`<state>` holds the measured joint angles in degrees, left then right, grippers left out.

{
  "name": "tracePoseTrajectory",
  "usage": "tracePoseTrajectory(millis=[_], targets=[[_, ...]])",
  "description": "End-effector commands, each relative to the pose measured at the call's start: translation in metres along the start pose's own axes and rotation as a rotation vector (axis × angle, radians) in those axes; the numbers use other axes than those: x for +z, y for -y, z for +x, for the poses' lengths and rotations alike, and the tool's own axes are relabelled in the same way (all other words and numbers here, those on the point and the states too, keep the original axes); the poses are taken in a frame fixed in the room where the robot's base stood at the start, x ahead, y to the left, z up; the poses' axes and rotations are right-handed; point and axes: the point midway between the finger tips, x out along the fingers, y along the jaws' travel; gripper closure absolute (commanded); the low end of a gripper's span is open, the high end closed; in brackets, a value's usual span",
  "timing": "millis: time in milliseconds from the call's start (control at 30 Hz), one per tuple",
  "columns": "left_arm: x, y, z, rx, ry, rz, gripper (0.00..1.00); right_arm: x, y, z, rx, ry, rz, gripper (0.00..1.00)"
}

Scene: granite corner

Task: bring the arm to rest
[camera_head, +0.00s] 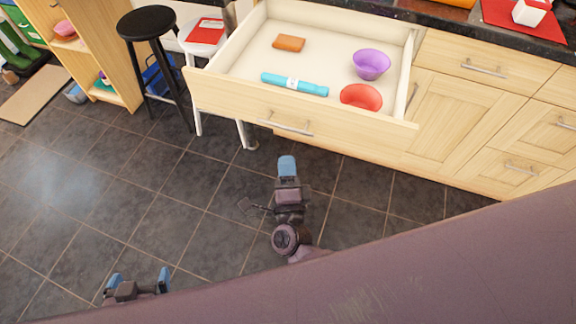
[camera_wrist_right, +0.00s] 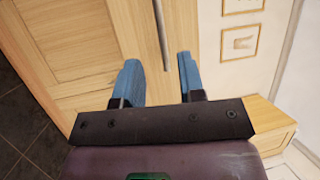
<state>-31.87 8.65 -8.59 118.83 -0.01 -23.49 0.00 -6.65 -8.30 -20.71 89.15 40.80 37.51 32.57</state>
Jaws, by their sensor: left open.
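My left gripper (camera_head: 138,281) is at the lower left of the head view, low over the dark tiled floor. Its two blue fingers are apart with nothing between them. My right gripper (camera_head: 287,166) is in the middle of the head view, in front of the open drawer (camera_head: 230,94) and a little below its handle in the picture. In the right wrist view the blue fingers of this gripper (camera_wrist_right: 158,72) are apart and empty. A vertical metal handle (camera_wrist_right: 160,30) on a wooden front shows beyond them, not gripped.
The drawer holds a brown block (camera_head: 289,43), a cyan roll (camera_head: 294,84), a purple bowl (camera_head: 371,64) and a red bowl (camera_head: 361,97). A black stool (camera_head: 147,24) and a white stool (camera_head: 204,33) stand left of it.

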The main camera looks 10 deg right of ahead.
Motion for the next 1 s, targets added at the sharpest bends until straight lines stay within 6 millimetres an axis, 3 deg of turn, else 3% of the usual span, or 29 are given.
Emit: tracePoseTrajectory(millis=[433,567,767,867,1000], targets=[[0.002,0.000,-0.002,-0.001,0.003,-0.001,0.03,0.000,0.000,0.000,0.001,0.002,-0.011,0.64],[0.003,0.000,-0.002,-0.001,0.005,-0.001,0.03,0.011,-0.004,0.000,0.028,0.072,-0.093,0.64],[0.002,0.000,-0.002,-0.002,0.002,-0.004,0.03,0.029,0.006,0.009,0.021,0.306,-0.410,0.64],[0.001,0.000,-0.002,-0.002,-0.002,-0.005,0.03,0.017,0.003,0.004,0.031,0.417,-0.625,0.64],[-0.002,0.000,-0.003,-0.003,-0.007,-0.007,0.03,-0.023,-0.010,-0.015,0.086,0.562,-0.952,0.64]])
